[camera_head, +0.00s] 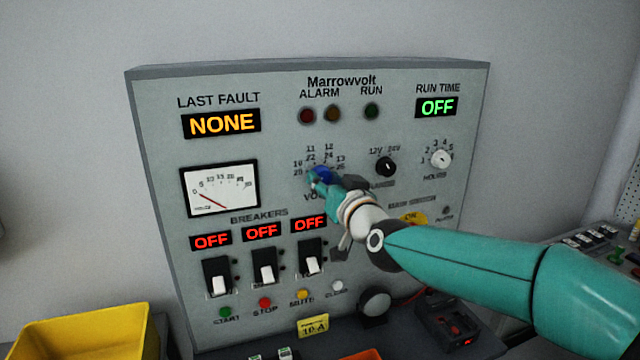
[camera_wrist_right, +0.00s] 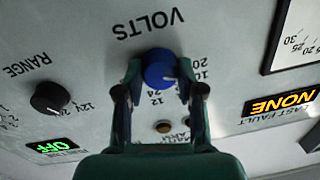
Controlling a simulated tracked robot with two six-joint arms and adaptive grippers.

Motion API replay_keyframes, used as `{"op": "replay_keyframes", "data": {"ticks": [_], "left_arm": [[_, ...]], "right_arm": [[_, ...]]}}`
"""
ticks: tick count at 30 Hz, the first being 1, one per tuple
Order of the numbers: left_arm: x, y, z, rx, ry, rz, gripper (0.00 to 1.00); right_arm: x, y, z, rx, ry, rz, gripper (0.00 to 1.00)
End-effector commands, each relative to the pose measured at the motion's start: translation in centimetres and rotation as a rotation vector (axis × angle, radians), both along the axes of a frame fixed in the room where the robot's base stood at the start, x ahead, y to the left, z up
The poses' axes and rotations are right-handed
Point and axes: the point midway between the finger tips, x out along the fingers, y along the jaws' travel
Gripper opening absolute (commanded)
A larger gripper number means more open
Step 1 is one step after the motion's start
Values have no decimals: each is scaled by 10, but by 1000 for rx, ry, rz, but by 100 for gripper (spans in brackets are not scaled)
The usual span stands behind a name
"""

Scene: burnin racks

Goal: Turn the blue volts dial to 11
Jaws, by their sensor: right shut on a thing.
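The blue volts dial (camera_head: 324,173) is on the panel front, left of the range knob. Labels 10 to 13 show around it, with 11 above it and to the left. The dial (camera_wrist_right: 159,70) also shows in the right wrist view, upside down, with a small pale mark on its lower right side, toward the gap between the 10 and 12 labels. My right gripper (camera_head: 317,180) is shut on the dial; its fingers (camera_wrist_right: 160,84) sit on either side of it in the wrist view. A finger hides the 11 label there. My left gripper is out of view.
The black range knob (camera_head: 386,167) and white hours knob (camera_head: 441,158) are to the right of the dial. Three breaker switches (camera_head: 264,272) read OFF below it. An analogue meter (camera_head: 220,188) is to the left. A yellow bin (camera_head: 85,335) stands at the lower left.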

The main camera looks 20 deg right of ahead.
Motion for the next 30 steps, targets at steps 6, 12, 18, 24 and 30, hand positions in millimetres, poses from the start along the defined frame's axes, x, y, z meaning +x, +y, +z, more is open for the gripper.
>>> {"op": "replay_keyframes", "data": {"ticks": [6, 12, 18, 24, 30], "left_arm": [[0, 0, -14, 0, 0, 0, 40], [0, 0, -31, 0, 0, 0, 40], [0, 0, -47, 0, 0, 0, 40], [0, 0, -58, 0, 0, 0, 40], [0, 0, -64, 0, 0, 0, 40]], "right_arm": [[0, 1, -3, 83, 2, 5, 3], [0, 1, -4, 227, 6, 4, 3], [0, 1, -5, 399, 12, 3, 3], [0, 1, -4, 559, 17, 3, 3], [0, 1, -4, 679, 23, 3, 3]]}}
